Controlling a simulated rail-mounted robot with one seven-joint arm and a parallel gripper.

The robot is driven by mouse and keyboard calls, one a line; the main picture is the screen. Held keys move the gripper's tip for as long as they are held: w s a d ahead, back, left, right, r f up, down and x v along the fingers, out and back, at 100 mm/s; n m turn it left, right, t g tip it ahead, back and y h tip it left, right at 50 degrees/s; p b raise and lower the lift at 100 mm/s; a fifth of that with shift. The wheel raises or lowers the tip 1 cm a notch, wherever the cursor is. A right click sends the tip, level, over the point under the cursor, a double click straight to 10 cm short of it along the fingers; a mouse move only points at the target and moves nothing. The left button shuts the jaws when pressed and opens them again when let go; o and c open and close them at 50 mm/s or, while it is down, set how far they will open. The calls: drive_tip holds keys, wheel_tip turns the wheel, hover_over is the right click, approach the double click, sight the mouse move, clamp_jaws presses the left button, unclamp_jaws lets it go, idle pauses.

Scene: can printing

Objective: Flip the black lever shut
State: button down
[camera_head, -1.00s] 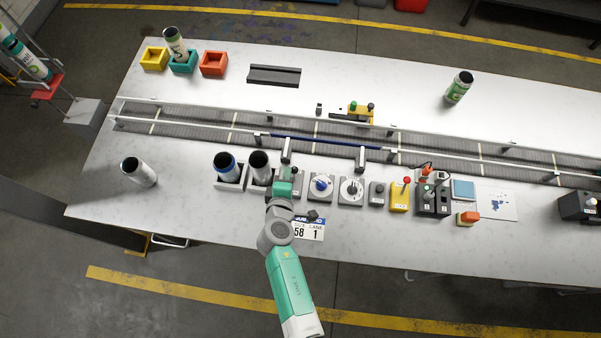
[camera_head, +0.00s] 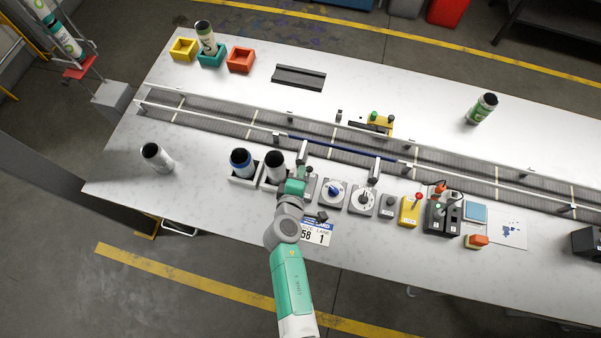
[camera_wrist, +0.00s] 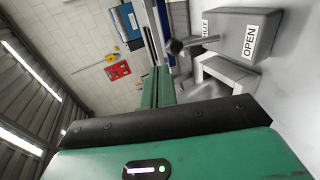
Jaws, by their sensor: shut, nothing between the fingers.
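In the wrist view, a grey box (camera_wrist: 245,38) carries the labels OPEN and SHUT. A dark lever (camera_wrist: 196,42) with a rounded end sticks out from its side. My gripper (camera_wrist: 160,85) is shut and empty, close beside the lever; I cannot tell whether they touch. In the head view, my gripper (camera_head: 303,174) is low at the near side of the conveyor. My wrist hides most of the box there, and I cannot make out the lever in that view.
A blue-knob dial (camera_head: 333,191), another dial (camera_head: 363,199) and a yellow red-lever box (camera_head: 409,211) stand right. The conveyor (camera_head: 240,122) runs behind.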

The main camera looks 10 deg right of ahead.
drive_tip(key=s+a+r+p, duration=0.2)
drive_tip(key=s+a+r, duration=0.4)
drive_tip(key=r, duration=0.3)
drive_tip(key=shift+s, duration=0.85)
drive_tip(key=w+r+m+t+y+p, duration=0.1)
drive_tip(key=w+r+m+t, duration=0.25)
drive_tip(key=r, duration=1.25)
drive_tip(key=w+r+m+t, duration=0.2)
drive_tip(key=w+r+m, duration=0.25)
drive_tip(key=r, duration=1.15)
drive_tip(key=s+r+m+t+y, duration=0.1)
drive_tip(key=s+r, duration=0.3)
drive_tip(key=r, duration=0.7)
drive_tip(key=s+r+m+t+y+p, duration=0.1)
drive_tip(key=s+r+t, duration=0.3)
drive_tip(key=r, duration=0.6)
drive_tip(key=s+r+m+t+y, duration=0.2)
drive_tip(key=s+r, duration=0.4)
drive_tip(key=r, duration=0.5)
drive_tip(key=shift+a+r+m, duration=0.3)
drive_tip(key=shift+r+m, duration=0.05)
drive_tip(key=shift+m, duration=0.35)
